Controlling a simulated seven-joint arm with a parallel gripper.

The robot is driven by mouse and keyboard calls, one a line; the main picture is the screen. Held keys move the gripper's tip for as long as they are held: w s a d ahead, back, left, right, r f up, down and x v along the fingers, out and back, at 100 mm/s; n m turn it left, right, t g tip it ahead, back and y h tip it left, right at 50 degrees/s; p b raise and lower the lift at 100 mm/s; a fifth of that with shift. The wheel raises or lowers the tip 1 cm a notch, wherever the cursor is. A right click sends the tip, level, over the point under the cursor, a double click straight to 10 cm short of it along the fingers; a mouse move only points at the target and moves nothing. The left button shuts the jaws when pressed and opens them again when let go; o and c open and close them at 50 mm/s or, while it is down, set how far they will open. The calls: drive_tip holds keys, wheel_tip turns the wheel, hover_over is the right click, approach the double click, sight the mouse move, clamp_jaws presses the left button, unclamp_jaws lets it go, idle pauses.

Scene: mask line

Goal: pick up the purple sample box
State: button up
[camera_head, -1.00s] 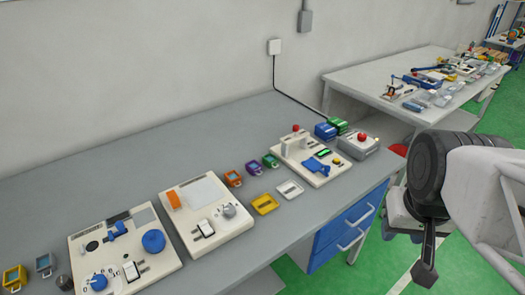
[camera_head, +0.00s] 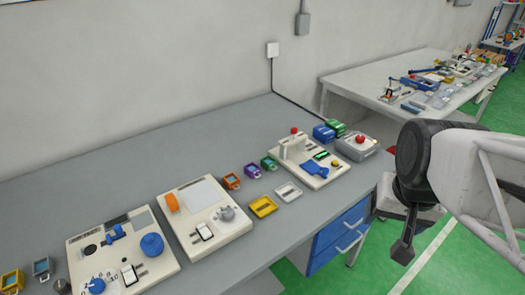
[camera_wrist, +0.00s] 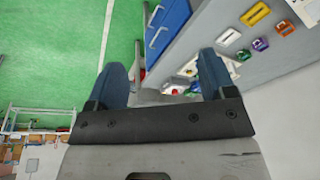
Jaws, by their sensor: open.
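The purple sample box (camera_head: 253,170) is a small open box lying on the grey bench, between an orange box (camera_head: 232,181) and a green box (camera_head: 269,163). It also shows at the upper right of the wrist view (camera_wrist: 261,44). My gripper (camera_head: 403,251) is off the bench's right end in the head view, above the green floor and well apart from the purple box. In the wrist view my gripper (camera_wrist: 163,76) has its two blue fingers wide apart with nothing between them.
A yellow box (camera_head: 263,206) and a white box (camera_head: 289,191) lie in front of the purple one. Device panels (camera_head: 206,216) stand to the left, and a panel with a red button (camera_head: 312,162) to the right. Blue drawers (camera_head: 340,230) are under the bench edge.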

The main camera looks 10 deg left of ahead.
drive_tip(key=w+a+f+m+y, duration=0.1)
drive_tip(key=w+a+m, duration=0.25)
drive_tip(key=w, duration=0.35)
drive_tip(key=w+a+m, duration=0.3)
drive_tip(key=w+m, duration=0.1)
drive_tip(key=w, duration=0.3)
drive_tip(key=m+y, duration=0.2)
drive_tip(key=m, duration=1.6)
approach(252, 167)
wheel_tip(252, 167, down, 2)
drive_tip(key=shift+w+a+f+n, duration=0.1)
drive_tip(key=shift+w+a+n, duration=0.15)
drive_tip(key=shift+x, duration=1.3)
drive_tip(key=shift+x, duration=2.6)
